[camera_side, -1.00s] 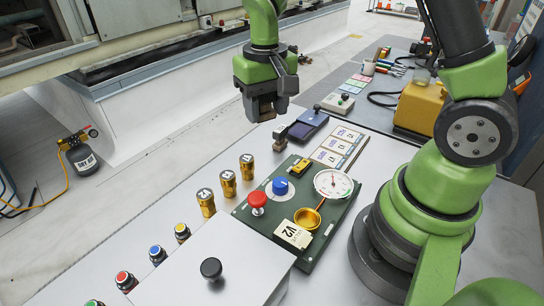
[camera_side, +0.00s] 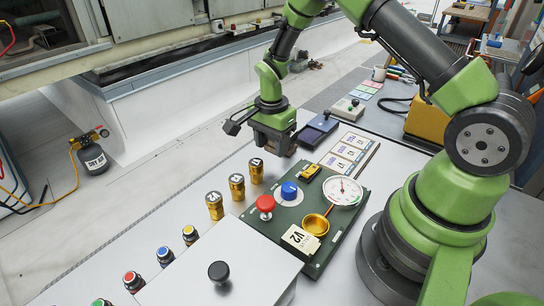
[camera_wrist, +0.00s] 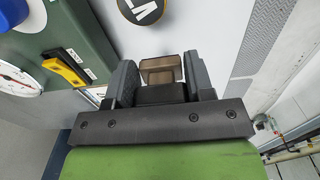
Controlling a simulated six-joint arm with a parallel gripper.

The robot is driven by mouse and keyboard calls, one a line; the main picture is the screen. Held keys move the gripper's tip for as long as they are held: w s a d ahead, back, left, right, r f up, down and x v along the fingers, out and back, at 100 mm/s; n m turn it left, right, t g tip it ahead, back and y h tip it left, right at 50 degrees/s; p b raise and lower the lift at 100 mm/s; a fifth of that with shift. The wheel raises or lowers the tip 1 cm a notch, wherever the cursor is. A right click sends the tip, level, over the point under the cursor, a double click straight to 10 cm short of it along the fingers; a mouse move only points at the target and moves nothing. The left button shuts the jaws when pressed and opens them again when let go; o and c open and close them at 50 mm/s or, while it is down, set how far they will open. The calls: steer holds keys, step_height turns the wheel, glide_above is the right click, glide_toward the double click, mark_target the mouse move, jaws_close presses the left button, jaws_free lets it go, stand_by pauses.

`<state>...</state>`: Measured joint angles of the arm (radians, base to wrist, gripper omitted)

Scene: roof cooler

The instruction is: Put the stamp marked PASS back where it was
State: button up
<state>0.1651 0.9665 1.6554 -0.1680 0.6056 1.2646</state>
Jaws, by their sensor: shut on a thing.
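My gripper (camera_side: 277,142) points down over the grey bench, left of the dark blue ink pad (camera_side: 318,129) in the side view. In the wrist view, its two dark jaws (camera_wrist: 158,88) are shut on a brown block-like stamp (camera_wrist: 160,70). In the side view the gripper hides most of the stamp; I cannot tell whether it touches the bench. No marking such as PASS can be read on it. A dark brownish part shows at the gripper's lower right edge, but I cannot tell whether it is the held stamp or another one.
Several brass cylinders (camera_side: 237,187) stand in front of the gripper. A green panel (camera_side: 318,262) with a red knob (camera_side: 265,203), blue knob (camera_side: 289,190) and gauge (camera_side: 344,191) lies to the right. A card board (camera_side: 350,153) lies beyond it. Bench left of the gripper is clear.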

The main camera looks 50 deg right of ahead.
mark_target(272, 147)
steer(key=shift+f, duration=2)
steer(key=shift+f, duration=0.15)
steer(key=o, duration=0.9)
steer(key=shift+o, duration=0.2)
